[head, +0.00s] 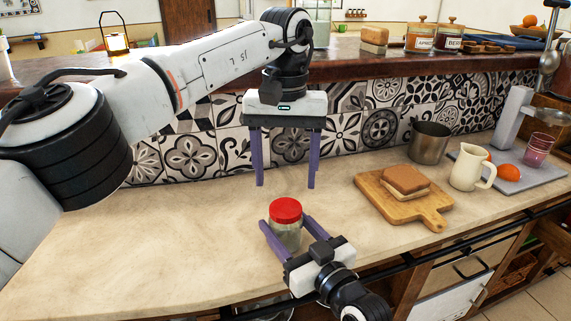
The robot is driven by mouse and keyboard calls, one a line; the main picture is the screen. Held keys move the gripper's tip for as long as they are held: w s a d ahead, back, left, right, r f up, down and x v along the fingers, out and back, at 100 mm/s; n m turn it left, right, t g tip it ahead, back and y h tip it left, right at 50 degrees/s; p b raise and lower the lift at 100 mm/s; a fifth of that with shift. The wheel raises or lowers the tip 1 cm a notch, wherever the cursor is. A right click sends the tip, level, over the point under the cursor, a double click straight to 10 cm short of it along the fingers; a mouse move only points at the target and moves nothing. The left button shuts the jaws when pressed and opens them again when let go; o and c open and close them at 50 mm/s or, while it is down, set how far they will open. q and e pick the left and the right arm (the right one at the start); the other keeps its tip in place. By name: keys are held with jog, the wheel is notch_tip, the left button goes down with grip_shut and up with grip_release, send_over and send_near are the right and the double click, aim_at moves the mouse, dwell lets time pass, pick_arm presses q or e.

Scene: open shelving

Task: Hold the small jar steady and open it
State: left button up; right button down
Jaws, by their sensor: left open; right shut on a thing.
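The small jar (284,234) is clear glass with a red lid (285,210) and stands upright on the counter at the lower middle of the head view. The lid sits on the jar. My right gripper (283,224) is shut on the jar's body from the front right, one purple finger on each side, below the lid. My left gripper (286,185) is open and empty above the jar, pointing down. Its two purple fingers are wide apart and clear of the lid. The jar's lower right part is partly hidden by my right gripper.
A wooden board (424,212) with a sandwich (405,182) lies to the right. A patterned tile wall (190,160) rises behind. The counter's left side is clear.

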aim_at(285, 207)
pick_arm(q)
notch_tip(285, 207, down, 7)
jog(key=shift+r, duration=0.15)
jog(key=c, duration=1.1)
jog(key=shift+n, duration=0.3)
